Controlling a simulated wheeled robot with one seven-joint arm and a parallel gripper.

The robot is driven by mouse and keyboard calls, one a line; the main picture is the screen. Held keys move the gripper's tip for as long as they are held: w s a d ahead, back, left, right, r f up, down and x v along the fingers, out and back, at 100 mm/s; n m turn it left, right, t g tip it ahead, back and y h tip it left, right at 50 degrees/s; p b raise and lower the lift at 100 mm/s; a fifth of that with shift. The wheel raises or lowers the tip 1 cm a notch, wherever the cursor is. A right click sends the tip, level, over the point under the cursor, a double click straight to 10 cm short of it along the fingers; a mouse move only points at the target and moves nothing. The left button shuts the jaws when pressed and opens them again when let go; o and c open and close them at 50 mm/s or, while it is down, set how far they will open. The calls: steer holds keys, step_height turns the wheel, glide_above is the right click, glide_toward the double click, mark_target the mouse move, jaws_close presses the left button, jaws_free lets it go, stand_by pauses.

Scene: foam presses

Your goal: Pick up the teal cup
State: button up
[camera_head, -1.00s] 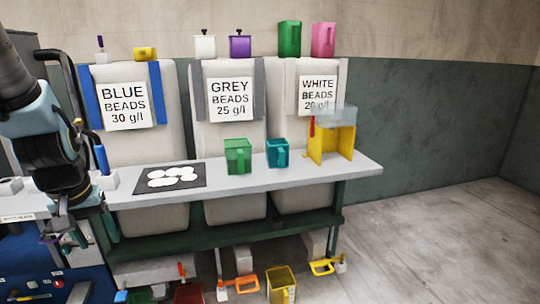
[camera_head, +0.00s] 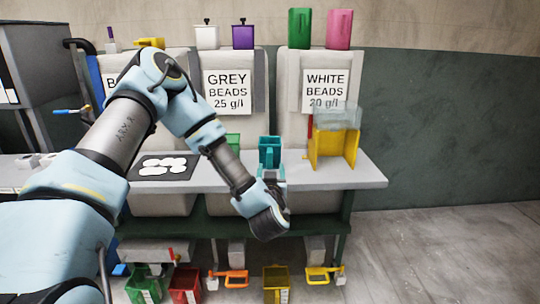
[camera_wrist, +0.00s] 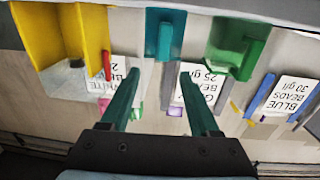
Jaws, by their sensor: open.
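The teal cup (camera_head: 269,148) stands upright on the grey shelf, between the green cup and the yellow stand. In the wrist view, which looks upside down, the teal cup (camera_wrist: 166,34) is ahead of the fingers, roughly in line with the gap between them. My gripper (camera_wrist: 159,72) is open and empty, with its two dark teal fingers spread apart. The fingers look short of the cup. In the head view my gripper (camera_head: 271,177) is in front of the cup and hides its lower part.
The green cup (camera_wrist: 238,46) is close beside the teal cup; my arm partly hides it in the head view. The yellow stand (camera_head: 333,146) with a clear top is to the right. A black mat (camera_head: 150,175) with white discs lies left. Bead bags stand behind the shelf (camera_head: 365,176).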

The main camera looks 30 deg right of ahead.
mark_target(270, 154)
steer(key=p+x, duration=0.1)
steer(key=x, duration=0.3)
steer(key=shift+w+d+r, duration=0.1)
steer(key=shift+w+r, duration=0.05)
steer(key=shift+w, duration=0.15)
steer(key=p+x, duration=0.3)
steer(key=x, duration=0.2)
steer(key=shift+w+r, duration=0.1)
steer(key=shift+w, duration=0.15)
steer(key=shift+w+d, duration=0.1)
steer(key=shift+w, duration=0.2)
jaws_close()
